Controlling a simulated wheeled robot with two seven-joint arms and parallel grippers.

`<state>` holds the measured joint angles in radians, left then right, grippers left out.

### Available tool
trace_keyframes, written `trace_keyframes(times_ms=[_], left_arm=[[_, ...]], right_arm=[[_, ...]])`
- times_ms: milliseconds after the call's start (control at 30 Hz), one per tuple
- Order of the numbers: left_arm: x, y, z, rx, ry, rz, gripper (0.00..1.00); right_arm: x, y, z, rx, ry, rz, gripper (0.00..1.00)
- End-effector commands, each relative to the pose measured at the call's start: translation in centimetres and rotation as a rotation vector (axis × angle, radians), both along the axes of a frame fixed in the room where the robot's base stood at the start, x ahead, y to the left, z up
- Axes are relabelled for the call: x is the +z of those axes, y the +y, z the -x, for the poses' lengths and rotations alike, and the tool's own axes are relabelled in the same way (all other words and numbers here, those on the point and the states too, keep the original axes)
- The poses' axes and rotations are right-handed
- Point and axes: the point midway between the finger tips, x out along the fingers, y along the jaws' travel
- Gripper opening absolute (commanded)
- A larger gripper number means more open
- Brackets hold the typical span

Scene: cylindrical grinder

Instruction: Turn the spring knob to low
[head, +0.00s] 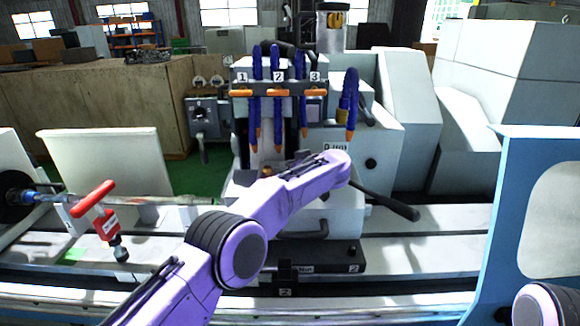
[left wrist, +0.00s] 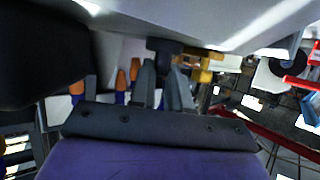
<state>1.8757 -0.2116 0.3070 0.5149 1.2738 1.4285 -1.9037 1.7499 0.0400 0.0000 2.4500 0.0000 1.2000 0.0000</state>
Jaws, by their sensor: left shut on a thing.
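In the left wrist view, which looks upside down, my left gripper (left wrist: 161,68) has its two grey fingers close together at a small black knob (left wrist: 163,45), which sits under a pale machine surface. The fingers are shut on this knob. I take it for the spring knob, but no low mark can be read. In the head view my left arm reaches from the lower left across the front of the grinder (head: 375,130). Its gripper and the knob are hidden there behind the arm. My right gripper is out of view.
Several blue hoses (head: 277,100) with orange tips hang above my arm. A black lever (head: 390,202) sticks out to the right. A red-handled clamp (head: 100,212) stands at the left. A blue panel (head: 530,200) stands at the right. The rail (head: 440,250) is clear at right.

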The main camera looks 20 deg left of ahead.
Motion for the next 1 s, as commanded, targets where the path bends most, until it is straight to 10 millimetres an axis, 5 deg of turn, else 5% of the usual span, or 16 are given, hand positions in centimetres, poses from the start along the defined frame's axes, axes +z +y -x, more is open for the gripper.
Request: trace_keyframes(times_ms=[100, 133, 200, 567, 1000], left_arm=[[0.0, 0.3, 0.0, 0.004, 0.0, -0.003, 0.0], [0.0, 0.3, 0.0, 0.004, 0.0, -0.003, 0.23], [0.0, 0.3, 0.0, 0.002, 0.0, -0.003, 0.43], [0.1, -0.7, 0.3, -0.004, 0.0, -0.001, 0.43], [3.3, -6.9, 5.3, -0.002, 0.001, -0.001, 0.43]], right_arm=[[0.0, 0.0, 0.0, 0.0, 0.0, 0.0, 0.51], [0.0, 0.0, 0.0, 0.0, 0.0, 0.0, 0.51], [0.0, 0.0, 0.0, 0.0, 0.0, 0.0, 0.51], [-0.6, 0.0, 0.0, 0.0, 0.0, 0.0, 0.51], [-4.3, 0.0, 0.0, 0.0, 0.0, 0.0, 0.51]])
